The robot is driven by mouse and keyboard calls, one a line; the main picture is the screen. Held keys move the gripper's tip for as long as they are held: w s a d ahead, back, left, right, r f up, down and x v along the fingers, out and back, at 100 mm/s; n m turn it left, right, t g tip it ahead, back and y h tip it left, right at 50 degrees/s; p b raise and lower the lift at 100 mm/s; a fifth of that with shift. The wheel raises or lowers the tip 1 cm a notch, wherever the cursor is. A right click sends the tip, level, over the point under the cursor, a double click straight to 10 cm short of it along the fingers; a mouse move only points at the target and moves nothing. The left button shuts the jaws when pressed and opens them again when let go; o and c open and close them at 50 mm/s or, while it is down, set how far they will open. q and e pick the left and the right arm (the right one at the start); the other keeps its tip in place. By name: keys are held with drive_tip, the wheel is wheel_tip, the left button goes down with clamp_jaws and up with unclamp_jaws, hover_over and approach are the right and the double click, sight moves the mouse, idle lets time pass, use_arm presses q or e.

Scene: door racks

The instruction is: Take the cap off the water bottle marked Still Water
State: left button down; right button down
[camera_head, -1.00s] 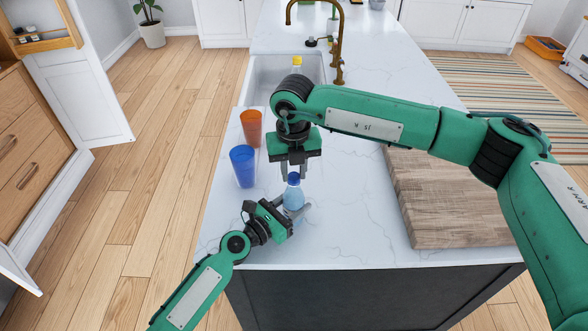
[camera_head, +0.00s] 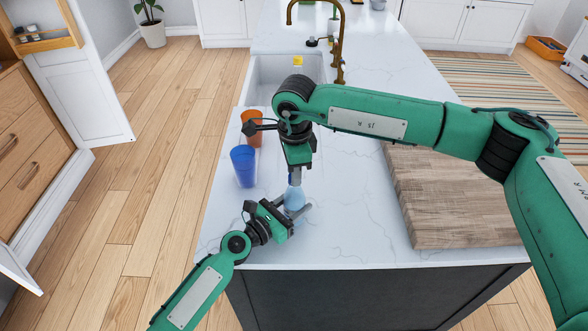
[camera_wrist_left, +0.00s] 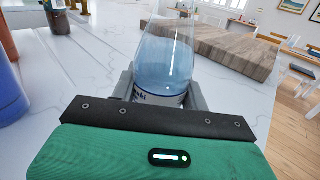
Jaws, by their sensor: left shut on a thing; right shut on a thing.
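The clear water bottle (camera_head: 295,199) stands upright on the white counter near its front edge. My left gripper (camera_head: 296,211) is shut on the bottle's lower body. In the left wrist view the bottle (camera_wrist_left: 168,65) sits between the two grey fingers, with part of a label low down; I cannot read the label fully. My right gripper (camera_head: 295,178) is above the bottle, pointing straight down, shut on the blue cap at its top. The cap is mostly hidden by the fingers, and I cannot tell whether it is loose.
A blue cup (camera_head: 243,167) and an orange cup (camera_head: 252,128) stand left of the bottle. A wooden board (camera_head: 445,195) lies to the right. The sink (camera_head: 262,80) and a yellow-capped bottle (camera_head: 298,62) are behind. The counter between bottle and board is clear.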

use_arm(q)
drive_tip(key=shift+d, duration=0.1)
use_arm(e)
drive_tip(key=n, duration=1.8)
drive_tip(key=shift+d+r, duration=0.1)
drive_tip(key=n, duration=0.6)
drive_tip(key=shift+w, duration=0.15)
use_arm(q)
drive_tip(key=shift+f, duration=0.1)
use_arm(e)
drive_tip(key=shift+r, duration=0.15)
drive_tip(key=shift+r, duration=0.95)
